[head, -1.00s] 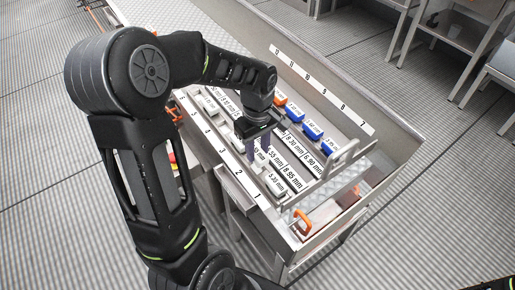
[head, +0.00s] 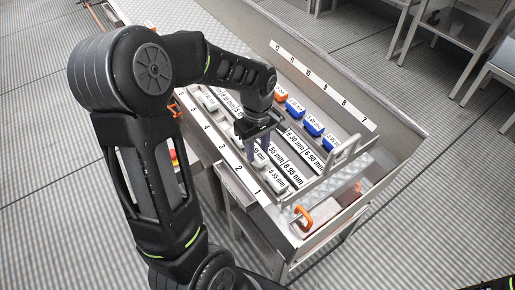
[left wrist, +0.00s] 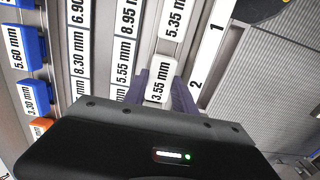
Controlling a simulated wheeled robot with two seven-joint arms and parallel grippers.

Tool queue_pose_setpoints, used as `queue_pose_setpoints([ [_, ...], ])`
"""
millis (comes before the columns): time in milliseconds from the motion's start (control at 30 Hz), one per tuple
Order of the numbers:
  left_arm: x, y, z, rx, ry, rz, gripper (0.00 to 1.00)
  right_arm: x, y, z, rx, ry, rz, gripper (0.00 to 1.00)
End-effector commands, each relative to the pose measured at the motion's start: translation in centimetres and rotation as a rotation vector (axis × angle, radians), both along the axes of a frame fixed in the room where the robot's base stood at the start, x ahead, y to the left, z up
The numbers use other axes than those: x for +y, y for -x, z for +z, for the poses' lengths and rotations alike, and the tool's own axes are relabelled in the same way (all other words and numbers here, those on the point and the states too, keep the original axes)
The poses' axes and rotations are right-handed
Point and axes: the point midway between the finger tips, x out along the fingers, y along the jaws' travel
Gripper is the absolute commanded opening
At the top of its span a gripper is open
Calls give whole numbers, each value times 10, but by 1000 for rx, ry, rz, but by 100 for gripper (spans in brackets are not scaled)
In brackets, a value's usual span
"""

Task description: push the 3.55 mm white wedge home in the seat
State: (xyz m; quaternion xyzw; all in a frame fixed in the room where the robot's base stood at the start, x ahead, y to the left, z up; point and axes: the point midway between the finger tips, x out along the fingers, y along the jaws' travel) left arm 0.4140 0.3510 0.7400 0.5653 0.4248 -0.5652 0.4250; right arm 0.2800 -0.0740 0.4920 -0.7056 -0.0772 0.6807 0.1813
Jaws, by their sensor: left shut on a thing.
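The white wedge labelled 3.55 mm (left wrist: 159,86) sits between the purple fingers of my left gripper (left wrist: 165,92) in the left wrist view. The gripper is shut on it. In the head view my left gripper (head: 259,153) points down into the front row of the tray, near number 2, and largely covers the wedge. The seat under the wedge is hidden, and I cannot tell how deep the wedge sits. A white 5.35 mm wedge (left wrist: 176,20) lies in the same row, towards number 1. My right gripper is out of view.
Blue blocks (head: 314,128) and an orange block (head: 281,96) line the far row. Label strips (head: 297,150) run along the middle. A grey upright handle (head: 343,153) and an orange handle (head: 303,217) stand at the tray's right end.

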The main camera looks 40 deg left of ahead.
Motion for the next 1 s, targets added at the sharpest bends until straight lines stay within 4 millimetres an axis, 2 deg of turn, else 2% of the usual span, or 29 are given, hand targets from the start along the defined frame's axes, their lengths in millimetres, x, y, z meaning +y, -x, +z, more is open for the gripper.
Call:
queue_pose_setpoints([
  [400,1,0,-11,0,0,0,0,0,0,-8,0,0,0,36],
  [433,1,0,-11,0,0,0,33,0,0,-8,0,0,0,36],
  [733,1,0,-10,0,0,0,58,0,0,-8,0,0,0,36],
  [1000,1,0,-10,1,0,0,58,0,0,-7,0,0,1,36],
])
